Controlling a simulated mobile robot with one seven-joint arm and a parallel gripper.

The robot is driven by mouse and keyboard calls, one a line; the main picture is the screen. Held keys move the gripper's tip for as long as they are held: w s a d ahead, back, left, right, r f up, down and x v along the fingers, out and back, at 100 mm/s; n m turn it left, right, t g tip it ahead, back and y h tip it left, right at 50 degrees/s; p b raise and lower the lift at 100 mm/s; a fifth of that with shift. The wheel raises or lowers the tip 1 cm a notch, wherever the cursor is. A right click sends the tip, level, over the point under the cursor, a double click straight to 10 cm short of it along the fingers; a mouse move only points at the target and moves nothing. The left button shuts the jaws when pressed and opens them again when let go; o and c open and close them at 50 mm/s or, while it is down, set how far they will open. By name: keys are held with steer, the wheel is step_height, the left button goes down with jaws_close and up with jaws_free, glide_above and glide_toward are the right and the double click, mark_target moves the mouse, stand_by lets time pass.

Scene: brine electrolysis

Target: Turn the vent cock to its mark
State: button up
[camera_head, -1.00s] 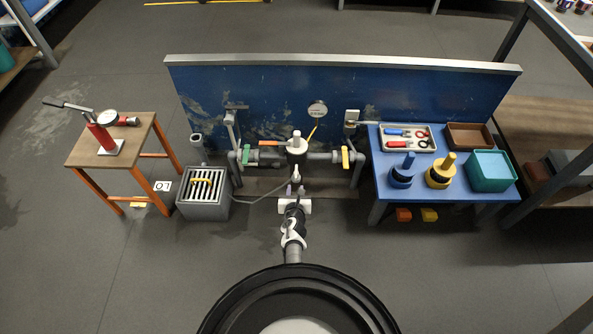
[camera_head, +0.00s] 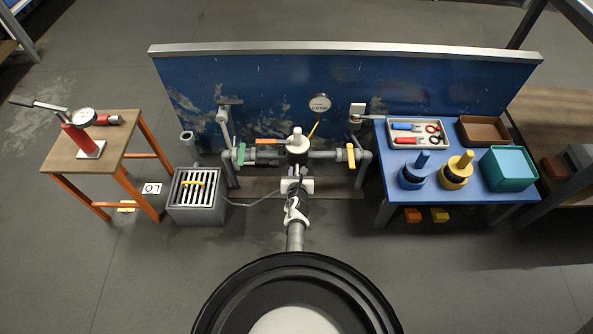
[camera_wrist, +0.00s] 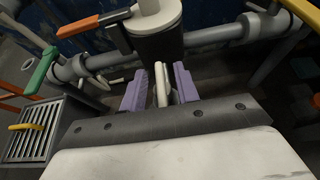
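A white-topped vessel (camera_head: 297,147) sits in the middle of a grey pipe run. It also shows at the top of the wrist view (camera_wrist: 157,28). A pale upright handle (camera_wrist: 161,86), apparently the vent cock, stands just below the vessel. My gripper (camera_wrist: 160,88) has its two purple fingers on either side of this handle. The fingers stand apart, and a narrow gap shows beside the handle. Whether either finger touches it I cannot tell. In the head view my wrist hides the handle. No mark for the cock can be made out.
An orange lever (camera_head: 270,141) sticks out left of the vessel. A green handle (camera_head: 240,153) and a yellow handle (camera_head: 350,155) sit on the pipes. A grated grey box (camera_head: 197,214) stands left, a blue table (camera_head: 395,178) right. A blue panel (camera_head: 400,85) closes off the back.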

steer(key=shift+c, duration=0.4)
jaws_close()
